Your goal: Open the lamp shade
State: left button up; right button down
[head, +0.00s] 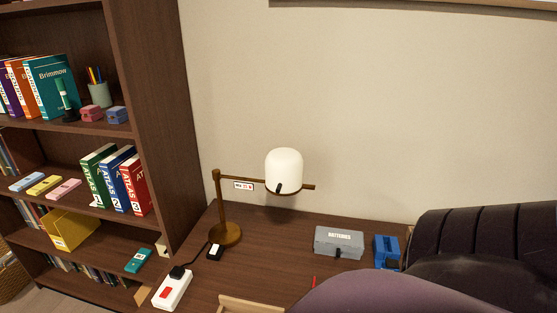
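The lamp shade (284,165) is a white rounded dome on the lamp's horizontal arm, above the desk. A small dark latch-like piece (280,188) sits on its lower front. The shade appears closed. The brown lamp stand (221,205) rises from a round base on the desk, and a small white label (244,186) hangs on the arm left of the shade. Neither of my gripper's fingertips shows in the head view.
On the desk (270,255) are a grey batteries box (339,241), a blue object (387,251), a small black-and-white item (215,251) and a white power strip (172,290) with a plug. A bookshelf (160,120) stands left. Large dark and purple shapes cover the lower right.

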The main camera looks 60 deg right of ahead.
aim_at(283, 171)
jog(key=z, duration=1.8)
